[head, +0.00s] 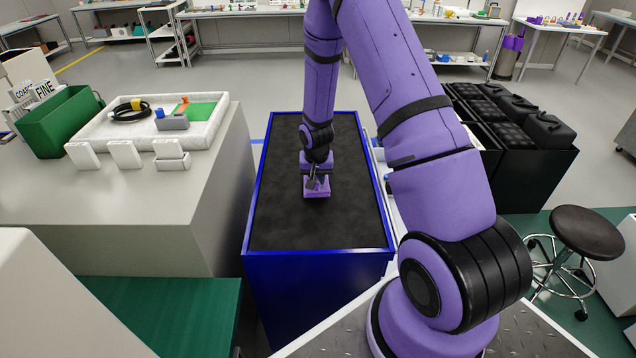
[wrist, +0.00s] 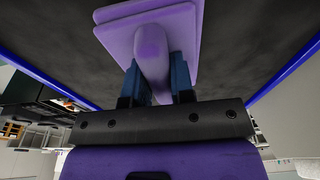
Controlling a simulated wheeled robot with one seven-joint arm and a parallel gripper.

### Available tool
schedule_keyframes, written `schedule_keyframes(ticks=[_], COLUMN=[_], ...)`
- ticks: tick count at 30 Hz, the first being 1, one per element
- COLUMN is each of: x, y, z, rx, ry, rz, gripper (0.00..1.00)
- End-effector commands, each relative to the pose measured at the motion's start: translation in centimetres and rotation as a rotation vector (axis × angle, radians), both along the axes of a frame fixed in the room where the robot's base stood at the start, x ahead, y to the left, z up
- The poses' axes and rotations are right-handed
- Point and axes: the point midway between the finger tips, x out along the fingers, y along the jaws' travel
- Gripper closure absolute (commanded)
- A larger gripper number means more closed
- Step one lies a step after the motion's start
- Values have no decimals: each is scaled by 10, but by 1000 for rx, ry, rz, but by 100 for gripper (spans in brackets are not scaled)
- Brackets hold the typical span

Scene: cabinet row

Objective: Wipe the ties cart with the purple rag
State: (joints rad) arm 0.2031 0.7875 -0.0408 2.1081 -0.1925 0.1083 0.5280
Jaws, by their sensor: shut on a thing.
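The cart is a blue box with a dark grey, mottled top (head: 285,215), in the middle of the head view. Its dark top (wrist: 240,60) and blue rims also fill much of the wrist view. The purple rag (head: 317,190) is a flat, light purple pad at the centre of the top. In the wrist view the rag (wrist: 185,22) shows a raised grip between my fingers. My gripper (head: 315,175) is shut on that grip (wrist: 155,85). The rag appears to lie on or just above the top; I cannot tell if it touches. No label on the cart is readable.
A grey counter (head: 190,200) stands left of the cart, with a white tray (head: 90,133) and a green bin (head: 60,120). Black cases (head: 515,125) stand to the right, and a black stool (head: 588,232) at the lower right. The cart's top is otherwise clear.

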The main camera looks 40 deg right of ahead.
Motion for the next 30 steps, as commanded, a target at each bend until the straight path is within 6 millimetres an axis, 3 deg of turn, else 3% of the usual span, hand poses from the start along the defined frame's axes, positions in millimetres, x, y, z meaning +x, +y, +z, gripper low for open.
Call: schedule_keyframes(ticks=[19, 30], x=[13, 14], y=[6, 6], z=[58, 64], rx=[-1, 0], ry=[-2, -1], rz=[5, 5], gripper=[100, 100])
